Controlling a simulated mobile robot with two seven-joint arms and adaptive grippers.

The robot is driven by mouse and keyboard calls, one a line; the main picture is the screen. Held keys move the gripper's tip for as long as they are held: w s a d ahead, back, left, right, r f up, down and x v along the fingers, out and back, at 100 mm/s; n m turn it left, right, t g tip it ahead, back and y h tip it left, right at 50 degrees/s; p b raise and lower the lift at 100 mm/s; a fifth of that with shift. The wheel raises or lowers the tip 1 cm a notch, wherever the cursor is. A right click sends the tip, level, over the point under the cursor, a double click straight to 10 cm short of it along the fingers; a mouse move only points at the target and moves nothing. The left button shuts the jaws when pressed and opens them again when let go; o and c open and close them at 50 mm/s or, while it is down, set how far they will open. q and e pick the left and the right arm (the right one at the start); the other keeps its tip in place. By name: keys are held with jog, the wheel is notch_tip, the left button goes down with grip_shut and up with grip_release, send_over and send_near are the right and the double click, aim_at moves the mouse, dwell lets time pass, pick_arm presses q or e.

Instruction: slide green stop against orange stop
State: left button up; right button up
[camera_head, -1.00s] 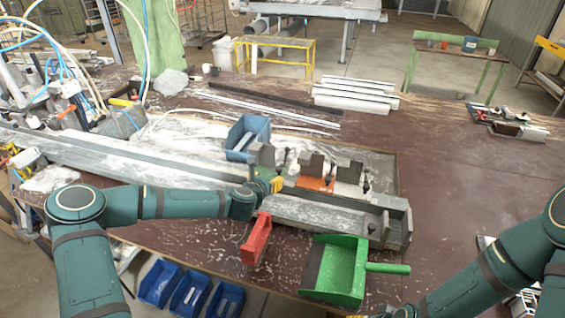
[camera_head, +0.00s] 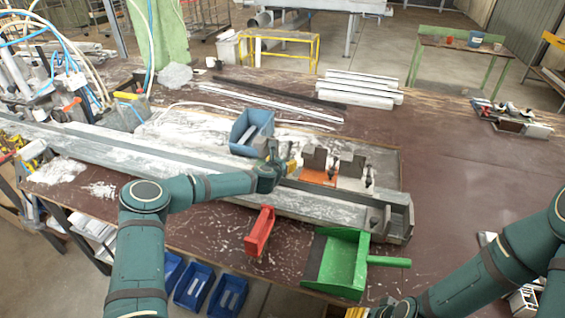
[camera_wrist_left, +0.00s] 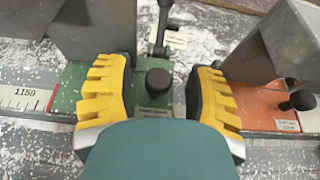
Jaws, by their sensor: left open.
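The green stop (camera_wrist_left: 143,70) is in the left wrist view, a green base with a black knob and an upright grey block at its left. In the head view my arm mostly hides it. The orange stop (camera_head: 318,175) sits to its right on the rail and also shows in the left wrist view (camera_wrist_left: 262,105). A gap separates the stops. My left gripper (camera_head: 290,165) is open, its yellow fingers on either side of the green stop's knob (camera_wrist_left: 158,82); I cannot tell whether they touch it. My right gripper (camera_head: 398,307) is at the bottom edge, partly cut off.
A long grey rail (camera_head: 215,185) runs to an end block (camera_head: 398,218). A scale marked 1150 (camera_wrist_left: 22,100) lies left of the green stop. A blue bin (camera_head: 252,130) stands behind, a red holder (camera_head: 259,232) and green dustpan (camera_head: 340,262) in front.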

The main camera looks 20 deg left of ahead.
pick_arm(q)
jog(key=shift+w+f, duration=0.1)
jog(key=shift+w, duration=0.15)
grip_shut()
jog(key=d+b, duration=0.1)
jog(key=d, duration=0.3)
jog(key=shift+s+d, duration=0.15)
jog(key=shift+d, duration=0.35)
jog(key=shift+a, duration=0.1)
